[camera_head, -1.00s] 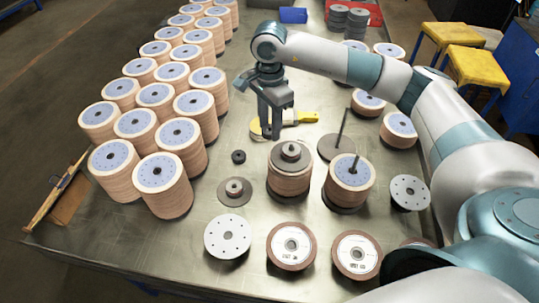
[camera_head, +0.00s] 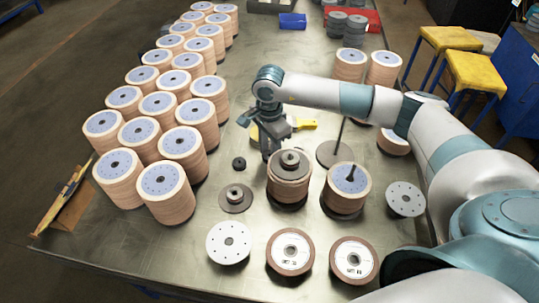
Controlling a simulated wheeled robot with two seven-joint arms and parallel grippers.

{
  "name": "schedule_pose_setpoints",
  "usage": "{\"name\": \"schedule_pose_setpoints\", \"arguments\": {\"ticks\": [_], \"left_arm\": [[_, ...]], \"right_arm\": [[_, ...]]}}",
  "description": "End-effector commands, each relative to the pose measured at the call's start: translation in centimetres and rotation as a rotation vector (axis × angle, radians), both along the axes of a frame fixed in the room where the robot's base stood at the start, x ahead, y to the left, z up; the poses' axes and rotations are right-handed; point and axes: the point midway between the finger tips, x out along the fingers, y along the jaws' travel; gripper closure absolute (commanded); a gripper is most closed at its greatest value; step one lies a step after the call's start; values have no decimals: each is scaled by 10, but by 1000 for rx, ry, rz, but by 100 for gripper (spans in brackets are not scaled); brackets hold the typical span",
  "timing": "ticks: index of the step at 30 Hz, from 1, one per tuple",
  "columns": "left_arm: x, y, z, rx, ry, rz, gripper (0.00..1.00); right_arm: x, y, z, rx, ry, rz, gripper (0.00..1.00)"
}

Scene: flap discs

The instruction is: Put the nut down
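A small black nut (camera_head: 239,163) lies flat on the metal table, left of the middle disc stack (camera_head: 289,188). That stack has a grey flange plate with a raised round hub (camera_head: 290,158) on top. My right gripper (camera_head: 266,157) points down just behind and left of this stack's top, to the right of the black nut. Its fingertips are small and partly dark against the table, so I cannot tell whether they are apart or hold anything. My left gripper is not in view.
A second stack (camera_head: 347,190) on a spindle stands to the right. A loose flange with a hub (camera_head: 235,198) and single discs (camera_head: 228,242) lie in front. Many disc stacks (camera_head: 165,192) fill the left side. A yellow-handled tool (camera_head: 304,124) lies behind the gripper.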

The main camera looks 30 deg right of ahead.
Motion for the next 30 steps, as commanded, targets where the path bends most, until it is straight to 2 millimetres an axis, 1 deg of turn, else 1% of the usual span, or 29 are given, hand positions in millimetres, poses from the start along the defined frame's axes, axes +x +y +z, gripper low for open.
{"name": "schedule_pose_setpoints", "arguments": {"ticks": [1,3,7,15,20,21,23,30], "left_arm": [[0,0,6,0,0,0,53],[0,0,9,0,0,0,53],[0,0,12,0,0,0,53],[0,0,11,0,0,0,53],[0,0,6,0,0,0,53],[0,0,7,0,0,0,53],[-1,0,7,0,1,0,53],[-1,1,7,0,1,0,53]], "right_arm": [[-1,1,-4,1,3,-1,83],[0,0,-13,1,3,-2,83],[0,0,-23,0,1,-1,83],[0,0,-26,0,-1,0,83],[0,0,-29,0,-1,0,83],[0,0,-28,0,-1,0,60],[0,0,-28,0,-1,0,46],[0,0,-28,0,0,-1,46]]}}
